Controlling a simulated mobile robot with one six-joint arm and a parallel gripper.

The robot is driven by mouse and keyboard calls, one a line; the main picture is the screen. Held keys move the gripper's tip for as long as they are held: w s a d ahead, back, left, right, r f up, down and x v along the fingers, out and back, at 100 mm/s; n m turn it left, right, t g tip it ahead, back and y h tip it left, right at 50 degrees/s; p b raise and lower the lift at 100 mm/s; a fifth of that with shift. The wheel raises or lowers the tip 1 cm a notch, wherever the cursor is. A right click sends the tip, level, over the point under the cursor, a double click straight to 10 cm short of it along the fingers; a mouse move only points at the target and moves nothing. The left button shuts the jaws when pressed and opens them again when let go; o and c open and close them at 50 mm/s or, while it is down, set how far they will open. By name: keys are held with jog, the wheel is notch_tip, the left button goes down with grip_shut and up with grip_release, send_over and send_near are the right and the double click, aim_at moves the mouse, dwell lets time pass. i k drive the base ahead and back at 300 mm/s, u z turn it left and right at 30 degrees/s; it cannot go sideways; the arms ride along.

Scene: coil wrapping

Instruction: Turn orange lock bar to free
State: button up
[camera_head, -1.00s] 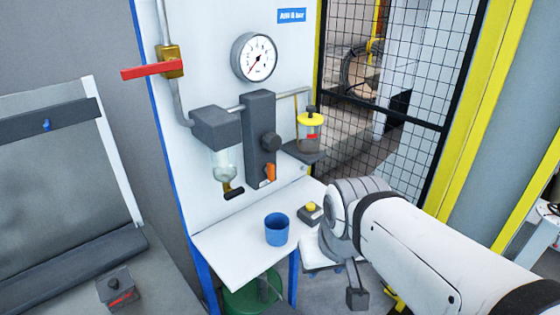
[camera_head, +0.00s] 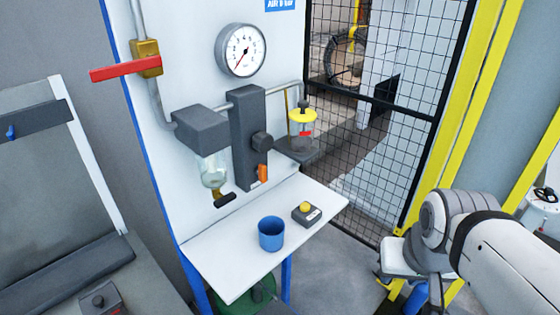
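The small orange lock bar (camera_head: 263,173) sits upright at the lower right of the dark grey regulator block (camera_head: 247,140) on the white panel. A round dark knob (camera_head: 262,143) sticks out just above it. My arm enters from the right edge, well to the right of the panel and apart from the bar. Its gripper end is cut off or hidden at the bottom of the picture, so I cannot see its fingers.
A red-handled valve (camera_head: 125,70) and a pressure gauge (camera_head: 241,50) are on the panel. A blue cup (camera_head: 271,234) and a yellow-button box (camera_head: 306,213) stand on the white shelf (camera_head: 215,262). A yellow-topped lubricator (camera_head: 302,128) is right of the bar. Mesh fencing (camera_head: 405,150) stands behind.

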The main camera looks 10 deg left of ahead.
aim_at(261, 170)
jog(key=z, duration=0.15)
jog(key=k, duration=1)
jog(key=u, duration=0.65)
jog(key=i, duration=1)
jog(key=u, duration=0.1)
